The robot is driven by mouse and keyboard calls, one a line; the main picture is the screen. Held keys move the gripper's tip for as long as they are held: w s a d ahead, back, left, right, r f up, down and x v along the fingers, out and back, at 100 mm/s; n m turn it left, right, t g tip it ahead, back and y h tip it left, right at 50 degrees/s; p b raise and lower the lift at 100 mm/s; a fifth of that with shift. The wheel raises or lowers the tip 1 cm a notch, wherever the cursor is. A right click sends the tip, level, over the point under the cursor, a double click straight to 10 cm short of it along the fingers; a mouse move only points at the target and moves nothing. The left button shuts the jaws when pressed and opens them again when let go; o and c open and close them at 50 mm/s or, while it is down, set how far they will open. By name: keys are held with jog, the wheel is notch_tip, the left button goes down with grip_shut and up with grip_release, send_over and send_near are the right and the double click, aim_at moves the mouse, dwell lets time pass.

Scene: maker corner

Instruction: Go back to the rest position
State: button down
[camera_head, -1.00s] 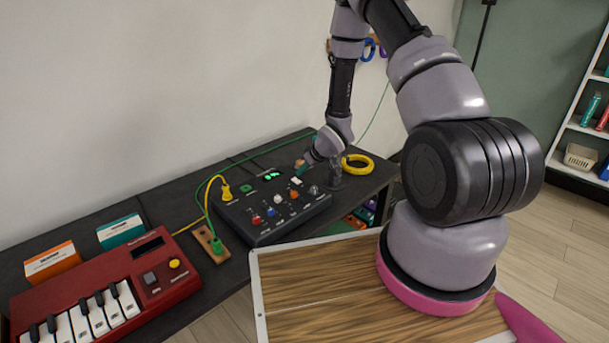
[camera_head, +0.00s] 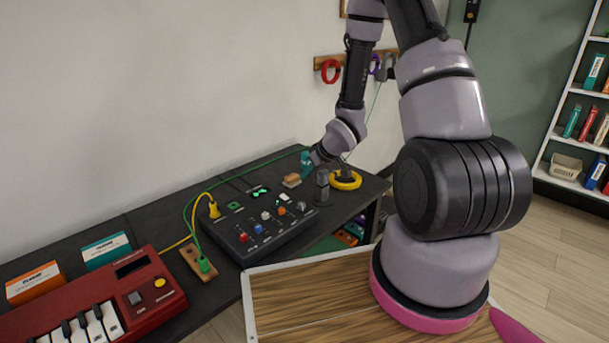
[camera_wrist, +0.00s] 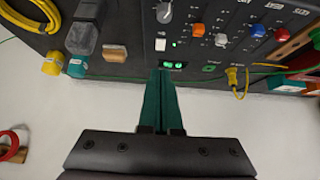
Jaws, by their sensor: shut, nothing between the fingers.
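My gripper (camera_head: 307,163) is empty, with its teal fingers closed together. In the head view it is beyond the back right corner of the black control panel (camera_head: 268,240). In the wrist view the shut fingers (camera_wrist: 160,100) point toward the panel (camera_wrist: 200,62), near its green-lit display (camera_wrist: 173,65). The panel shows knobs, coloured sliders and a white switch (camera_wrist: 160,44). A yellow plug (camera_head: 214,210) is in the panel. A green plug (camera_head: 204,265) stands on a wooden strip (camera_head: 189,259).
A dark post (camera_head: 323,189), a wooden block (camera_head: 292,181) and a yellow ring (camera_head: 350,184) are near my gripper. A red keyboard (camera_head: 150,300) is at the front left. The wall (camera_head: 130,90) rises behind the black table (camera_head: 150,216). A wooden top (camera_head: 310,295) is in front.

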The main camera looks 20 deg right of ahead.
jog(key=s+d+r+m+h, duration=0.2)
jog(key=d+r+m, duration=0.1)
jog(key=r, duration=0.9)
jog(key=s+d+r+m+h, duration=0.2)
jog(key=s+d+r, duration=0.15)
jog(key=r, duration=0.85)
jog(key=s+a+r+m+y, duration=0.1)
jog(key=s+a+r+m, duration=0.1)
jog(key=s+r, duration=0.5)
jog(key=s+a+r+m+y, duration=0.1)
jog(key=s+a+r+m, duration=0.1)
jog(key=s+r, duration=0.5)
jog(key=s+m, duration=0.1)
jog(key=s, duration=0.4)
jog(key=shift+s+a+r, duration=0.15)
jog(key=shift+s+r, duration=0.1)
jog(key=shift+s, duration=0.1)
